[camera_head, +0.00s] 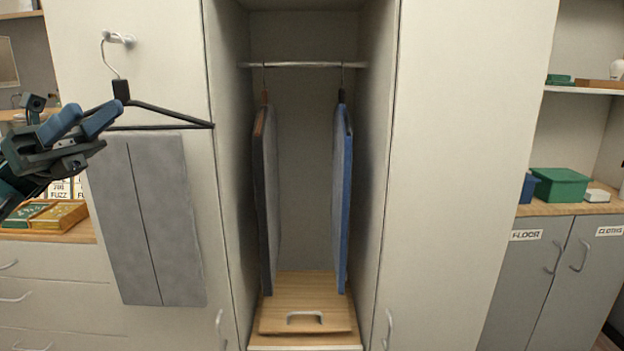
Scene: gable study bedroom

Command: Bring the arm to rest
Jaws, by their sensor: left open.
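My left gripper (94,122) comes in at the left edge, its two blue fingers apart and nothing between them. It is in front of the left part of a black hanger (165,111), which hangs by its hook from a peg (120,39) on the wardrobe's left door. Grey trousers (155,225) hang from this hanger. The fingertips overlap the hanger's left side in the picture; I cannot tell whether they touch it. My right gripper is not in view.
In the open wardrobe, a rail (303,65) carries a brown-edged garment (266,200) and a blue-edged one (342,200), with a gap between them. A wooden box with a handle (303,303) sits below. Left stands a drawer unit (45,290); right, grey cabinets (535,275) with a green box (560,185).

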